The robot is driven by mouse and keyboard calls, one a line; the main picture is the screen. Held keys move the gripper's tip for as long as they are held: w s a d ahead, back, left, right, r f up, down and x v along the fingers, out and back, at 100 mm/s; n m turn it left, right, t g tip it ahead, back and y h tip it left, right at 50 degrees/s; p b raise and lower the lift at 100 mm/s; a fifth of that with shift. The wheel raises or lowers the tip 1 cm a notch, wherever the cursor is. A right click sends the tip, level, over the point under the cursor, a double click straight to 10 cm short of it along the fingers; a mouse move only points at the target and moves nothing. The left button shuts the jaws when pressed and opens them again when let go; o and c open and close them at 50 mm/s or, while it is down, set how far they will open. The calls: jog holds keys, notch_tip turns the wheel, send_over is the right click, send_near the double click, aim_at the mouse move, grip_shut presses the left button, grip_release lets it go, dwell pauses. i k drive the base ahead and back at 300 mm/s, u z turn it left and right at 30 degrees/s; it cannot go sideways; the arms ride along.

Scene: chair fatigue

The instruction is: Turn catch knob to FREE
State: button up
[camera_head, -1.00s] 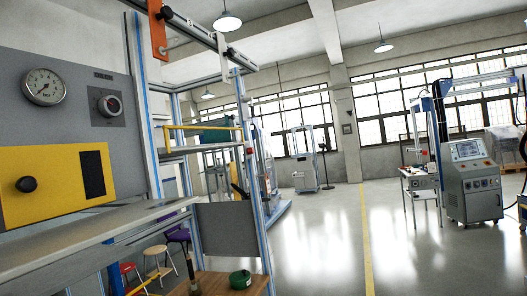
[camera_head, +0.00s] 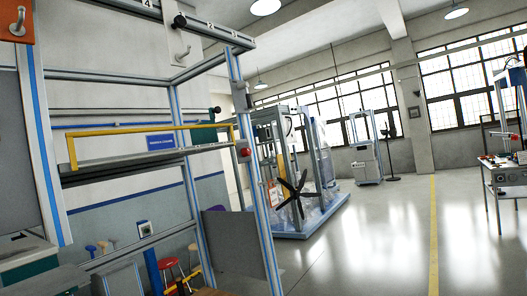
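No knob in view can be read as marked FREE, so I cannot tell which one is the catch knob. A black round knob (camera_head: 180,21) sits on the numbered top rail (camera_head: 222,34) of the aluminium frame at upper left. A smaller dark knob (camera_head: 216,110) shows at the end of a green part behind the frame. My gripper is not in view, so its opening and its place relative to these knobs are hidden.
A shelf (camera_head: 120,168) with a yellow bar (camera_head: 150,134) crosses the frame. A red button (camera_head: 246,152) is on its right post. An orange plate (camera_head: 17,22) with a hook is at far left. Open floor (camera_head: 380,240) lies right.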

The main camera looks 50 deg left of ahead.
aim_at(247, 152)
jog(key=u, duration=0.3)
jog(key=i, duration=1.25)
jog(key=u, duration=1.35)
jog(key=i, duration=1.1)
jog(key=u, duration=0.65)
